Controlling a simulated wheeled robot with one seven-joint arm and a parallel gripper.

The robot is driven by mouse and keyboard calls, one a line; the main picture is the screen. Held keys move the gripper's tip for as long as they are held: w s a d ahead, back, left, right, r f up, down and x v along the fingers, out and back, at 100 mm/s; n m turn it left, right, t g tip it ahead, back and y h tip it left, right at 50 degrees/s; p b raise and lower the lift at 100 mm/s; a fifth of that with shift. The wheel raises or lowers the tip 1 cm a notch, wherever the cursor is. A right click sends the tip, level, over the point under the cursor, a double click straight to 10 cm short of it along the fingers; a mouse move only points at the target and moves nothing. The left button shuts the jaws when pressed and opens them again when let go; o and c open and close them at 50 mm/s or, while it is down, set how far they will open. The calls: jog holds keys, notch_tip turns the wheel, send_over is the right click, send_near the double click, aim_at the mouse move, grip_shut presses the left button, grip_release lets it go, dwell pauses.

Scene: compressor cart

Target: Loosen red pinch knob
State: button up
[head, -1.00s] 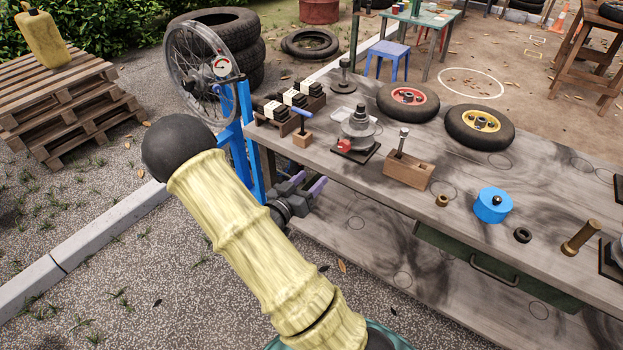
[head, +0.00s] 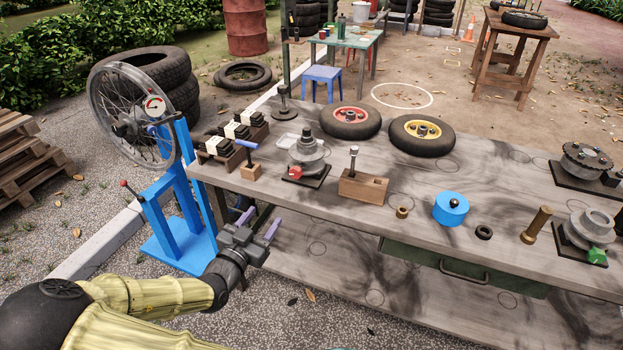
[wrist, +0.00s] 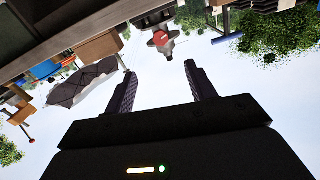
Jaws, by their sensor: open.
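A small red knob (head: 295,172) sits at the front left of a grey round fixture (head: 307,158) on a dark base plate on the workbench. The red knob also shows in the wrist view (wrist: 160,38), beyond my fingers and between them. My gripper (head: 262,221) is open and empty, off the bench's front left edge, below and left of the red knob and apart from it. Its two fingers (wrist: 159,70) stand spread in the wrist view.
A blue wheel stand (head: 180,210) with a red-tipped lever stands left of my gripper. A T-handled wooden block (head: 251,172) and a wooden block with a pin (head: 363,188) flank the fixture. A similar fixture with a green knob (head: 597,256) sits at the right.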

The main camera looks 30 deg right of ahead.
aim_at(295, 175)
jog(key=shift+a+r, duration=0.15)
dwell(0.3)
jog(key=b+x, duration=0.1)
jog(key=x, duration=1.6)
jog(key=shift+w+d+b, duration=0.1)
jog(key=shift+d+b, duration=0.1)
jog(key=shift+b, duration=0.2)
jog(key=shift+c, duration=0.3)
